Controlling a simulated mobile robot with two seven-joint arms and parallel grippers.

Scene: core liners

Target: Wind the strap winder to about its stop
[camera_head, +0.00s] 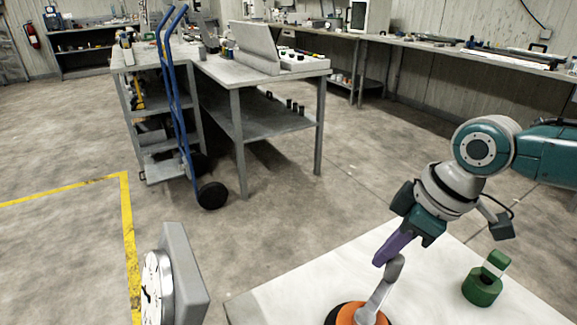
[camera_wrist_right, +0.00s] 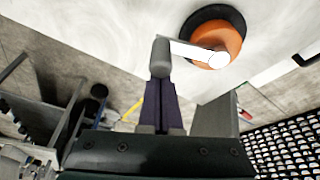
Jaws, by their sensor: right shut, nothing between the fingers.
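The strap winder is an orange drum on a black base (camera_head: 352,316), standing on the pale worktop at the bottom of the head view. Its light grey crank arm (camera_head: 377,301) rises from the drum to an upright grey handle (camera_head: 394,267). In the right wrist view the orange drum (camera_wrist_right: 229,42), crank arm and grey handle (camera_wrist_right: 161,58) show at the top. My right gripper (camera_head: 380,260) has purple fingers, shut and empty, with the tips right at the handle. Whether they touch it I cannot tell. My left gripper is not in view.
A green round object with an upright tab (camera_head: 482,290) stands on the worktop (camera_head: 440,285) right of the winder. A grey-cased dial (camera_head: 158,288) is at the lower left. In the wrist view a black grid with many pale pieces (camera_wrist_right: 290,145) lies at the lower right.

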